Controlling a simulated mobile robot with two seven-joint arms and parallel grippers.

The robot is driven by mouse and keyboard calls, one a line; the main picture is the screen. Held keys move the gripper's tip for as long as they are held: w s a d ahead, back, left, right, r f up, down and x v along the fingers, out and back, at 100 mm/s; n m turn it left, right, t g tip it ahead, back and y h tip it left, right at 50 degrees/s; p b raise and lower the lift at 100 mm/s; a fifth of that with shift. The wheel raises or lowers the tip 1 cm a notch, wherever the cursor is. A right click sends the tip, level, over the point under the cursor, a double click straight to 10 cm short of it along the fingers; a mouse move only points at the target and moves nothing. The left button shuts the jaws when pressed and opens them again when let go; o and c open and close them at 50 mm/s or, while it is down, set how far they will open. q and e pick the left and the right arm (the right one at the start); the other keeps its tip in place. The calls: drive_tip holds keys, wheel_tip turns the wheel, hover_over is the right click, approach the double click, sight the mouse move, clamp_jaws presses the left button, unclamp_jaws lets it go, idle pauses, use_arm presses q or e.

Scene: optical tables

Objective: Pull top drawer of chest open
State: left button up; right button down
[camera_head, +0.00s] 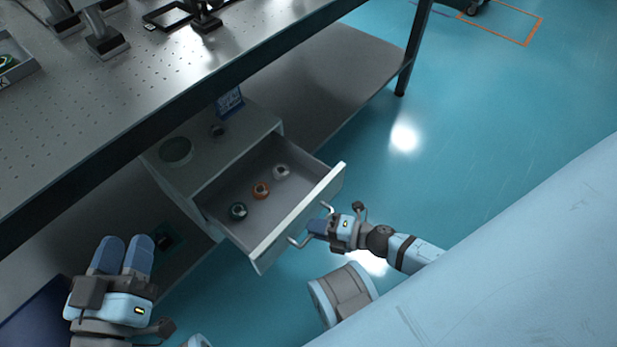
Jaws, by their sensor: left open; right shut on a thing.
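The white chest (178,192) stands under the optical table. My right gripper (318,228) is at the drawer front, shut on the drawer handle (297,242), whose ends show on both sides of the fingers. My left gripper (122,252) is open and empty at the lower left, apart from the chest.
The perforated optical table (130,90) overhangs the chest and carries dark mounts and a tray (14,62). A lower shelf (330,75) runs beneath it to a black leg (413,50). On the chest top are a round dish (176,150) and small items.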

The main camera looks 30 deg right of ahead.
use_arm(q)
drive_tip(key=shift+s, duration=0.1)
use_arm(e)
drive_tip(key=shift+s, duration=0.1)
drive_tip(key=c, duration=1.2)
unclamp_jaws()
use_arm(q)
drive_tip(key=r+t+p, duration=0.1)
drive_tip(key=r, duration=0.1)
drive_tip(key=r+t+p, duration=0.1)
drive_tip(key=r+p, duration=0.1)
drive_tip(key=shift+s+a+r+n, duration=0.1)
drive_tip(key=shift+a+r+n, duration=0.1)
drive_tip(key=shift+r+n, duration=0.1)
use_arm(e)
drive_tip(key=v, duration=1.4)
drive_tip(key=shift+r, duration=0.1)
